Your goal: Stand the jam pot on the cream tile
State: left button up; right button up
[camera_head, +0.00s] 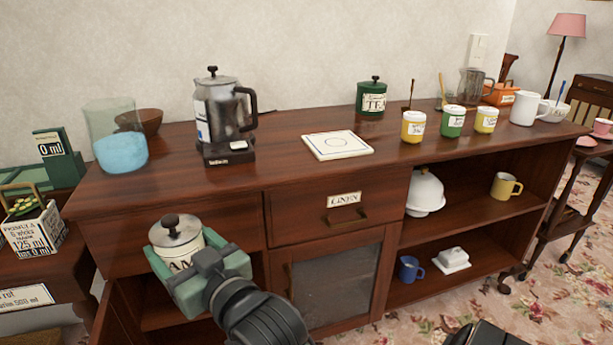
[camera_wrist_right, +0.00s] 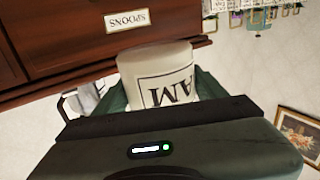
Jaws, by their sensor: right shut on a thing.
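The jam pot (camera_head: 178,240) is cream with a grey lid and a dark knob. My right gripper (camera_head: 196,266), with green fingers, is shut on it and holds it upright in front of the sideboard, below the top's front edge. In the right wrist view the jam pot (camera_wrist_right: 158,76) shows upside down between the fingers, with part of its label readable as "AM". The cream tile (camera_head: 337,145) lies flat and bare on the sideboard top, to the right of the coffee maker. My left gripper is not in view.
A coffee maker (camera_head: 222,115) and a glass jar of blue stuff (camera_head: 120,138) stand left of the tile. A green tea tin (camera_head: 371,98) is behind it, and several small labelled pots stand to its right. The sideboard top (camera_head: 275,175) in front is clear.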

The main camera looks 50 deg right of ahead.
aim_at(335, 142)
jog(key=l+z, duration=0.2)
jog(key=z, duration=0.2)
jog(key=i+l+z, duration=0.15)
jog(key=z, duration=0.25)
jog(key=i+l+z, duration=0.15)
jog(key=z, duration=0.25)
